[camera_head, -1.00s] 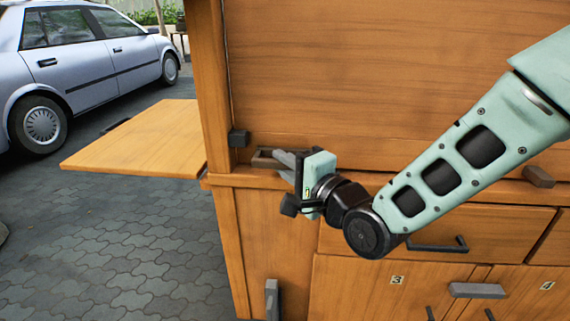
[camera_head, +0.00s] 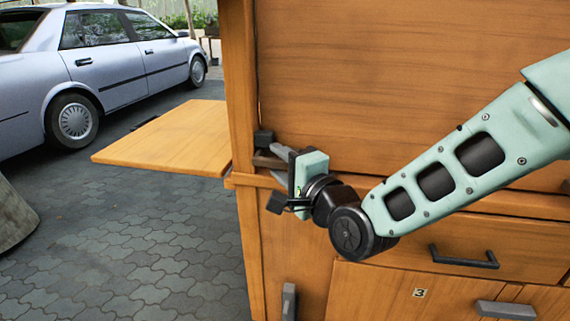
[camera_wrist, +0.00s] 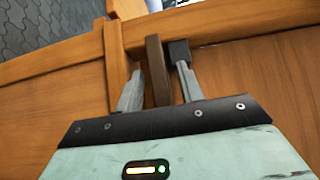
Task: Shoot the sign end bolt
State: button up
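A short brown wooden bar, seemingly the bolt, (camera_head: 268,159) sits on the ledge at the cabinet's left corner. It also shows in the wrist view (camera_wrist: 157,68). A small black block (camera_head: 263,138) stands beside it by the corner post and shows right of the bar in the wrist view (camera_wrist: 179,52). My gripper (camera_head: 284,158) is at this corner; in the wrist view (camera_wrist: 160,72) its grey fingers stand apart, one on each side of the bar. Narrow gaps seem to show beside the bar, so it does not look clamped. The gripper body hides part of the ledge.
A wooden flap shelf (camera_head: 165,142) sticks out left of the corner post (camera_head: 240,90). Drawers with a dark handle (camera_head: 464,261) and a door numbered 3 (camera_head: 419,293) lie below the ledge. A parked car (camera_head: 100,70) stands behind.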

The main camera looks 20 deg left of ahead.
jog(key=v, duration=1.7)
jog(key=shift+d+p, duration=0.2)
jog(key=shift+p, duration=0.15)
jog(key=shift+s+f, duration=0.1)
jog(key=shift+s, duration=0.05)
jog(key=s+d+f+n+g+h, duration=0.3)
jog(key=d+f+n+g+h, duration=0.1)
jog(key=d+f+n+h, duration=0.4)
jog(key=s+d+r+n+g+h, duration=0.1)
jog(key=s+d+n+g+h, duration=0.2)
jog(key=d, duration=0.4)
jog(key=s+d+r+n+g+h, duration=0.1)
jog(key=s+d+n+g+h, duration=0.15)
jog(key=s+d, duration=0.35)
notch_tip(320, 180, up, 22)
jog(key=d+h+p, duration=0.1)
jog(key=p, duration=2)
jog(key=shift+s+f, duration=0.25)
jog(key=shift+s, duration=0.05)
